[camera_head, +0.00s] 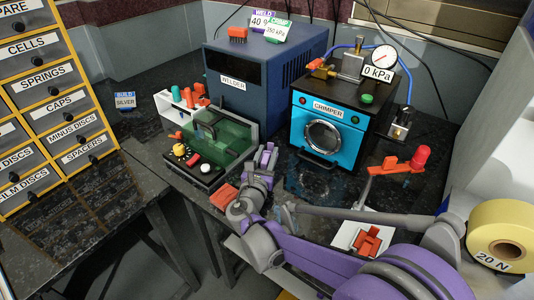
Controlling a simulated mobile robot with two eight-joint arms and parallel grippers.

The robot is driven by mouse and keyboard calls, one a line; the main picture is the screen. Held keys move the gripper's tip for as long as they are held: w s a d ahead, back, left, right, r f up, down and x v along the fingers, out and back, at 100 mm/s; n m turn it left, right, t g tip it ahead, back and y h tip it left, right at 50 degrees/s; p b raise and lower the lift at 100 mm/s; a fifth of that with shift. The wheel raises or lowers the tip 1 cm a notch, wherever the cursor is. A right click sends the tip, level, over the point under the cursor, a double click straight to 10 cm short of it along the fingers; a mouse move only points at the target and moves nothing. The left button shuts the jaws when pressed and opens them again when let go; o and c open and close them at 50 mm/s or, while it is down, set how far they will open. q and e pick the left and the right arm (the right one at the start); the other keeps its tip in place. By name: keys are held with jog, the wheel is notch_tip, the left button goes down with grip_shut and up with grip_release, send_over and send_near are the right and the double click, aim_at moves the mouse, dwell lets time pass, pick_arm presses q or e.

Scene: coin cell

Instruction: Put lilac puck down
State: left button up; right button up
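I cannot make out a lilac puck in the head view; if it is between my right fingers, it is too small or hidden to tell. My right arm comes in from the lower right. My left gripper is not in view.
The welder (240,100) and blue-fronted crimper (327,128) stand behind. A control box (195,166) is at the tray's front left. A red-handled lever (395,166), a white plate with an orange piece (370,240) and a yellow 20 N weight (490,225) are right. Labelled drawers (35,90) stand left.

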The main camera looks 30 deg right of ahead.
jog(key=shift+o, duration=0.9)
jog(key=shift+r, duration=0.25)
jog(key=p+v, duration=0.2)
jog(key=v, duration=1)
